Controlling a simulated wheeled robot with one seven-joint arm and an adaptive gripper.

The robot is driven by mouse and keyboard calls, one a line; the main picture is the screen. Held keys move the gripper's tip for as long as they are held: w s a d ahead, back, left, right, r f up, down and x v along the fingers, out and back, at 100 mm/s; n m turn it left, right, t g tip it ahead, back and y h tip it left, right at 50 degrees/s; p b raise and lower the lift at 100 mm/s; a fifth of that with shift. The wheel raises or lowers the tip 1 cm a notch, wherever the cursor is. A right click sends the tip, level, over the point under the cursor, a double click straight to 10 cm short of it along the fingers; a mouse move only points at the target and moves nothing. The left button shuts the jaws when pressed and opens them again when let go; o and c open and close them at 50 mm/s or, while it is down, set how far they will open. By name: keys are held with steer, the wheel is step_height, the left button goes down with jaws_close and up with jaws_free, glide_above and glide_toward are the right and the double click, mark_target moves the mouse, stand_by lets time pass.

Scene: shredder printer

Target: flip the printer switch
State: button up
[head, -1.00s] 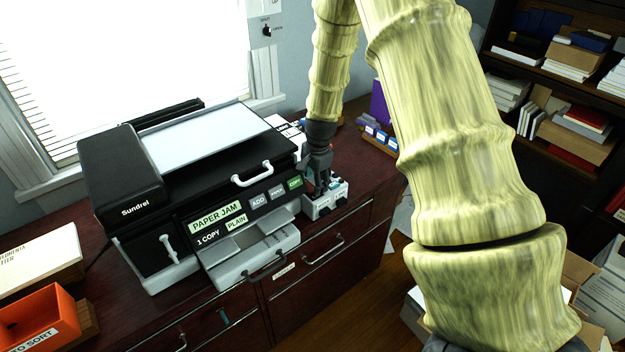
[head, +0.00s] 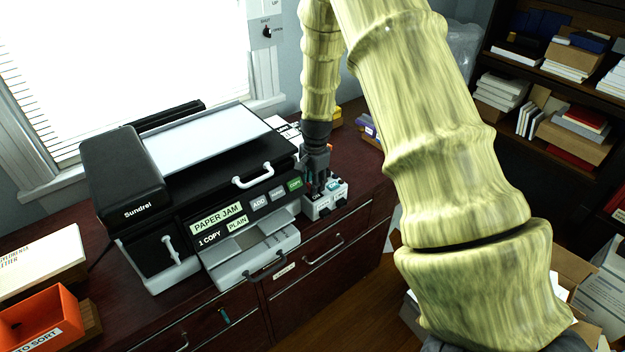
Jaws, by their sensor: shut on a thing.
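The black and white printer (head: 150,250) stands on the dark wood cabinet. Its panel (head: 217,218) reads PAPER JAM, 1 COPY, PLAIN. A small white switch box (head: 322,209) with dark round parts on its front sits against the printer's right side. My gripper (head: 320,187) points down onto the top of this box. Its fingers are shut on what looks like a switch there; the fingers hide most of it, so its position cannot be told.
An open paper tray (head: 250,262) juts from the printer's front. An orange TO SORT bin (head: 40,318) and a white box (head: 40,262) are at the left. A wall plate (head: 266,32) is beside the window. Bare cabinet top (head: 362,185) lies right of the switch box.

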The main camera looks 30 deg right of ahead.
stand_by(0.4)
steer(key=o, duration=1)
steer(key=r, duration=1.2)
steer(key=shift+s, duration=0.25)
